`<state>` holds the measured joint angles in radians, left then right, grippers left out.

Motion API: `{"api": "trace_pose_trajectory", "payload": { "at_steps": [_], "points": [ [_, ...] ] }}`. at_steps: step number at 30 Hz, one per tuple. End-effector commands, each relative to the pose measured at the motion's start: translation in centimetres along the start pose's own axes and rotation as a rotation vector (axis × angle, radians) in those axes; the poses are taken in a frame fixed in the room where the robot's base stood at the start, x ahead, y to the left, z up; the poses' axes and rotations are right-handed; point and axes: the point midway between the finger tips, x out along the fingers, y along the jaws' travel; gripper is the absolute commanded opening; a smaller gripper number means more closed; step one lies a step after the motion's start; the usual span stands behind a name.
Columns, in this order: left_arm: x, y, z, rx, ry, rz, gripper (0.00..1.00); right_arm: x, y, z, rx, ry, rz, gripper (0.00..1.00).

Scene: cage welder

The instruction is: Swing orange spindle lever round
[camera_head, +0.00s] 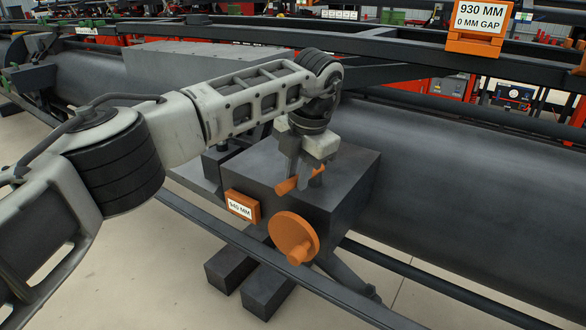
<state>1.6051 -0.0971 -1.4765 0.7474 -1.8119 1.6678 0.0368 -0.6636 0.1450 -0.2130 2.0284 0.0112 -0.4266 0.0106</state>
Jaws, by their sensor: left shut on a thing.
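The orange spindle lever (288,185) is a short bar above the top front edge of a dark grey box (345,190). My left gripper (300,180) points down from above and is shut on the lever, with orange showing on both sides of the fingers. The fingers hide the lever's middle. An orange round disc with a peg (293,235) sits on the box's front face, below the gripper and apart from it. My right gripper is not in the view.
An orange "940 MM" sign (242,206) is on the box's left front. A long grey cylinder (460,190) lies behind to the right. A dark rail (270,260) crosses in front. An orange "930 MM 0 MM GAP" sign (480,22) stands on the upper frame.

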Motion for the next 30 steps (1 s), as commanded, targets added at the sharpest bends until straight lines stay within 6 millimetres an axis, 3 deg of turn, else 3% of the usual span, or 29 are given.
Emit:
{"api": "trace_pose_trajectory", "payload": {
  "at_steps": [12,29,30],
  "points": [
    [-0.40,-0.95,0.31,-0.193,0.034,0.001,0.00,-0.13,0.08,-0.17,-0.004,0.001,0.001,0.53],
    [-0.41,-1.11,0.36,-0.224,0.039,0.000,0.00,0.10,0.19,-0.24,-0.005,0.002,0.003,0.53],
    [-0.42,-1.11,0.36,-0.224,0.039,0.000,0.25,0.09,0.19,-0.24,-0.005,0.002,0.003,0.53]
  ]
}}
